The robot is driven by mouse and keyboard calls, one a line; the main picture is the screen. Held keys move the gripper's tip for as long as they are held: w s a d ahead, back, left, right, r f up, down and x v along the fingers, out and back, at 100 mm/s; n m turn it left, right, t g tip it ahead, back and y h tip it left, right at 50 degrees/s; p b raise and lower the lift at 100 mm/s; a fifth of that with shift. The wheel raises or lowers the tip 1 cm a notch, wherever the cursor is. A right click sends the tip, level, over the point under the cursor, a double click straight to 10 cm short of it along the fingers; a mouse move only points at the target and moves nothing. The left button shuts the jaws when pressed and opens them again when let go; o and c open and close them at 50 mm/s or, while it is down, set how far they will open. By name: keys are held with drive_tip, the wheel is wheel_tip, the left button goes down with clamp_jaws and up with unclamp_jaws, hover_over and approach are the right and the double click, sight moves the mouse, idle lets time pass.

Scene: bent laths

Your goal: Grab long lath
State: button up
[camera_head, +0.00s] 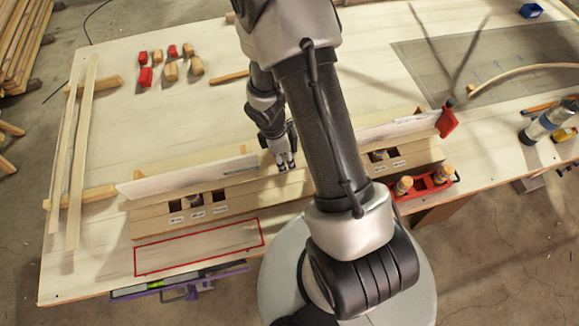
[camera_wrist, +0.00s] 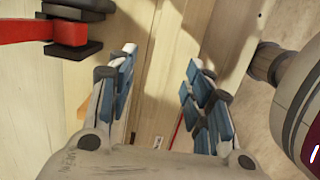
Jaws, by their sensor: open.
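Two long, thin pale laths stand out at the left of the table in the head view: the left lath (camera_head: 67,130) and the right lath (camera_head: 83,150). They lie side by side across two short wooden supports. My gripper (camera_head: 286,163) points down over the middle of the long wooden fixture (camera_head: 165,228), well right of these laths. In the wrist view my gripper (camera_wrist: 160,85) has its blue-padded fingers apart. Pale wood with long straight edges shows between and beyond them; I cannot tell whether a separate lath lies there. My arm hides the fixture's middle.
Pale upright boards (camera_head: 190,178) run along the fixture, with a red clamp (camera_head: 446,120) at its right end. Small blocks (camera_head: 171,71) lie at the back left. A curved lath (camera_head: 520,72) lies on the grid mat (camera_head: 500,60). Bottles (camera_head: 547,120) stand at right. A red-outlined area (camera_head: 200,247) is empty.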

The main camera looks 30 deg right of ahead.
drive_tip(key=f, duration=0.1)
drive_tip(key=f+b, duration=0.1)
drive_tip(key=f, duration=0.1)
drive_tip(key=d+f+b, duration=0.1)
drive_tip(key=shift+s+f, duration=0.3)
clamp_jaws()
idle(0.3)
drive_tip(key=shift+r, duration=0.15)
